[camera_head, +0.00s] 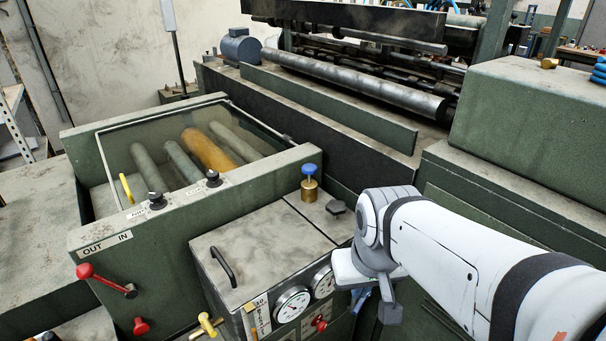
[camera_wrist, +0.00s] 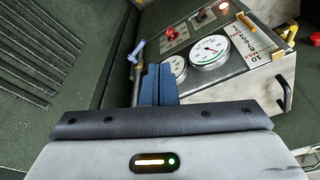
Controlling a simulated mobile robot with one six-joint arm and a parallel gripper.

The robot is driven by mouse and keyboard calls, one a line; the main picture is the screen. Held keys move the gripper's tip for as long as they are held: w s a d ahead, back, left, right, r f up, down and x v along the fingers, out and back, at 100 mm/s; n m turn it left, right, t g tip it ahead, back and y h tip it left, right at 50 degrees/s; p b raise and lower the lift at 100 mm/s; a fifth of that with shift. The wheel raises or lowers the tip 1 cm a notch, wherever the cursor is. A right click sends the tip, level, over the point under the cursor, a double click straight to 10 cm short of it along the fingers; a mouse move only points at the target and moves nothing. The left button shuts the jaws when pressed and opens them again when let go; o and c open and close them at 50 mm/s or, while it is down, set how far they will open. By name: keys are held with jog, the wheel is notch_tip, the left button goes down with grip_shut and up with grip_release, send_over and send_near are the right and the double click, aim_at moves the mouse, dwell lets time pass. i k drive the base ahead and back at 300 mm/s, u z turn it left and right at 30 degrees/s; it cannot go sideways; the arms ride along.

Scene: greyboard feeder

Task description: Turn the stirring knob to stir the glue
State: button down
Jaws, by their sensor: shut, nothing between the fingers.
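My gripper (camera_wrist: 158,70) is shut and empty, its blue fingers pointing toward the glue unit's front panel in the wrist view. In the head view its fingers are mostly hidden behind my wrist, beside the gauges. The panel carries a red knob (camera_wrist: 171,34) and a black knob (camera_wrist: 201,15), both apart from my fingers. A valve with a pale blue lever (camera_wrist: 137,51) stands just past my fingertips; contact cannot be told. No readable label shows which control is the stirring knob. A red knob (camera_head: 320,323) also shows below the gauges in the head view.
Round gauges (camera_head: 292,304) sit on the panel beside my wrist. The unit's top has a black handle (camera_head: 223,266) and a blue-capped brass fitting (camera_head: 310,183). A red-ball lever (camera_head: 104,279) projects at left. Green machine housing (camera_head: 530,115) stands close on the right.

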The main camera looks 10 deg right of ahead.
aim_at(336, 207)
jog(key=z, duration=1.4)
jog(key=k, duration=1.55)
jog(key=u, duration=1.05)
jog(key=i, duration=1)
jog(key=u, duration=0.05)
